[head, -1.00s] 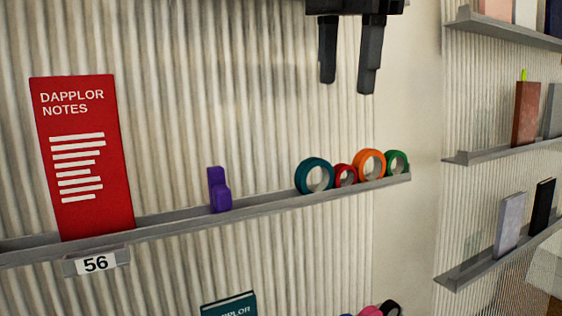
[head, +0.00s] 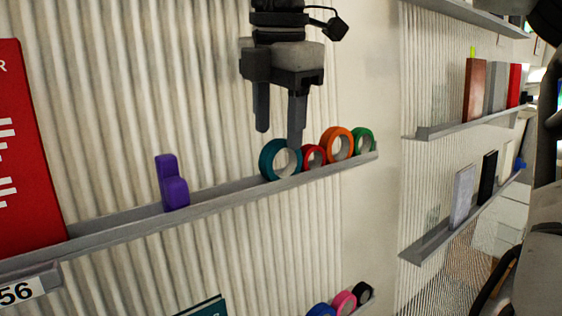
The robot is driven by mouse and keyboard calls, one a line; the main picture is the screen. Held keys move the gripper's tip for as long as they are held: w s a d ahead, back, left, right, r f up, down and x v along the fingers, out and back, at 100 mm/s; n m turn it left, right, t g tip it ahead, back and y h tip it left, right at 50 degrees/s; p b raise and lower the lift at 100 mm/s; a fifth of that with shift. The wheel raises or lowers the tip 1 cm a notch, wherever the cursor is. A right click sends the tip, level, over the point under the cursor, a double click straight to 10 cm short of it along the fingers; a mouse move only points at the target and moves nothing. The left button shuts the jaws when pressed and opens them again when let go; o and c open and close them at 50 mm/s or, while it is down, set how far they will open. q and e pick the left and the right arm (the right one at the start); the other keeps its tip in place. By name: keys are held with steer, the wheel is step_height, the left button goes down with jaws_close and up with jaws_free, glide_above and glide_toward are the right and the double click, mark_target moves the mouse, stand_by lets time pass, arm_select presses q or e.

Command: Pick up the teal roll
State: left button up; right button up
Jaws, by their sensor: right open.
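The teal roll (head: 267,163) stands on edge on a narrow grey shelf (head: 225,203) on the corrugated wall, at the left end of a row of rolls. My right gripper (head: 279,138) points down from above, open and empty. Its left finger ends above the teal roll; its right finger reaches down in front of the roll's upper right part in the picture. I cannot tell whether it touches the roll. My left gripper does not show.
A red roll (head: 313,148), an orange roll (head: 326,146) and a green roll (head: 371,143) stand close on the right. A purple object (head: 174,188) and a red booklet (head: 30,170) stand to the left. More rolls (head: 344,301) sit on a lower shelf. Side shelves (head: 428,244) hold books.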

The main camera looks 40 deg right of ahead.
mark_target(283, 140)
steer(key=f, duration=0.2)
steer(key=d+f, duration=0.1)
steer(key=shift+f+p, duration=0.3)
steer(key=shift+f, duration=0.1)
steer(key=shift+w+f, duration=0.1)
steer(key=shift+f, duration=0.35)
steer(key=c, duration=1)
steer(key=shift+r, duration=0.15)
jaws_close()
